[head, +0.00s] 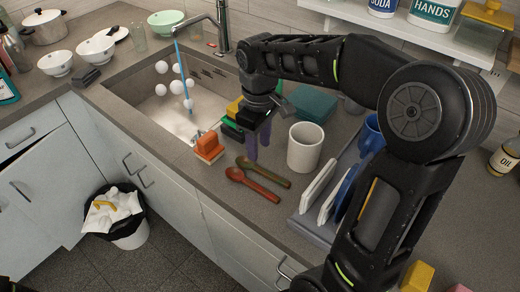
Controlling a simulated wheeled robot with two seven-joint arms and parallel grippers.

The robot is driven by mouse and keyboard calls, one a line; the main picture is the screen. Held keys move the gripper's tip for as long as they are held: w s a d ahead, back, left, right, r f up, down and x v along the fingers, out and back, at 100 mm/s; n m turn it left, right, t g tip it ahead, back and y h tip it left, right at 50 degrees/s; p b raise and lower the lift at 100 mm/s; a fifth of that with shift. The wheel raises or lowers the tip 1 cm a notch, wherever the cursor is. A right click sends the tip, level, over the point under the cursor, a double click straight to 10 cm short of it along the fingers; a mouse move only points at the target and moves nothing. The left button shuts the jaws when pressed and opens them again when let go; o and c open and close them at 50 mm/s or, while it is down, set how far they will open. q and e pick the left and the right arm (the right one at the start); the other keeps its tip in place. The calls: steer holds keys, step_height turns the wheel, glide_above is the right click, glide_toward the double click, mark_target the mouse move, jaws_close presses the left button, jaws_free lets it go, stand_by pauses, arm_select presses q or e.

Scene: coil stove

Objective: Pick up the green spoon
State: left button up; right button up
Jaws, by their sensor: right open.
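The green spoon (268,174) is dull olive green. My left gripper does not show.
A white mug (305,147) stands right of the gripper. A rack with plates (318,186) is further right. An orange block-like item (208,147) sits left, at the edge of the sink (130,88). Dark, yellow and green items (232,126) crowd the gripper's left side.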

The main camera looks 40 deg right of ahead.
mark_target(259, 169)
steer(key=shift+s+a+r, duration=0.2)
steer(key=shift+w+d+f, duration=0.1)
steer(key=shift+f, duration=1.3)
steer(key=shift+f+p, duration=0.45)
steer(key=shift+f, duration=0.15)
steer(key=shift+f+p, duration=0.35)
steer(key=shift+f, duration=1.65)
jaws_close()
